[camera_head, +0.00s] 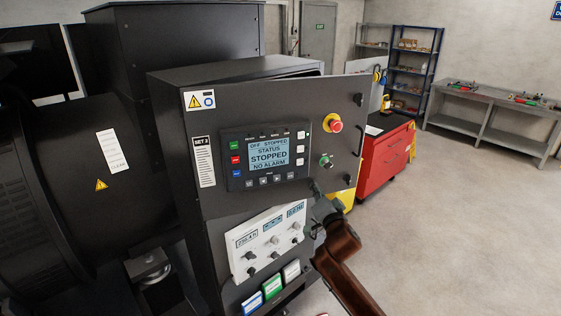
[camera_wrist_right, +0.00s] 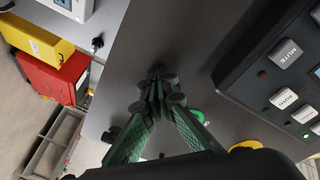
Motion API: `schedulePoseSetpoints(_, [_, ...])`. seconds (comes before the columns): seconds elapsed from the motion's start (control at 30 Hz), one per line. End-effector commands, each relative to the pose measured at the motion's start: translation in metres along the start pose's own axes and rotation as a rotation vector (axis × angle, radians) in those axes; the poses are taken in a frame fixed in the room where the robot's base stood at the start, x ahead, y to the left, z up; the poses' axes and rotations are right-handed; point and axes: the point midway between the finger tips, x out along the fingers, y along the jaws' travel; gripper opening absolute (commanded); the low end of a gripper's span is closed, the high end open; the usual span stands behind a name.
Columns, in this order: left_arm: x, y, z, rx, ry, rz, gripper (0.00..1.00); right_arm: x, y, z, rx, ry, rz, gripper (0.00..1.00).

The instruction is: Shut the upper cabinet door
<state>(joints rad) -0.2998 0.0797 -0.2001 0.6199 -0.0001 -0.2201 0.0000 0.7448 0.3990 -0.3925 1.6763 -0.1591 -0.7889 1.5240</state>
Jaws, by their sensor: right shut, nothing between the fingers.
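The upper cabinet door (camera_head: 222,112) is a dark panel with a status screen (camera_head: 268,155), a red emergency stop (camera_head: 334,123) and a green-ringed switch (camera_head: 326,161). It stands ajar, its right edge out past the cabinet body (camera_head: 235,70). My right gripper (camera_head: 317,190) is at the door's lower right, in front of its face. In the wrist view its green fingers (camera_wrist_right: 158,88) are shut together with nothing between them, tips close to the dark door face (camera_wrist_right: 190,40); I cannot tell whether they touch. My left gripper is out of view.
Below the door is a white panel with knobs (camera_head: 270,242), with coloured modules (camera_head: 272,286) under it. A red tool cabinet (camera_head: 384,155) stands behind to the right, with a grey workbench (camera_head: 488,118) and blue shelves (camera_head: 410,72) beyond. The floor (camera_head: 470,220) at right is clear.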

Motion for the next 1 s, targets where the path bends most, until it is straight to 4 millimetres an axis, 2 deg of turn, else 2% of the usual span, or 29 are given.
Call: schedulePoseSetpoints(1.0, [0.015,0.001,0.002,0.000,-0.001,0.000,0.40,0.048,-0.009,0.009,0.001,-0.001,-0.003,0.00])
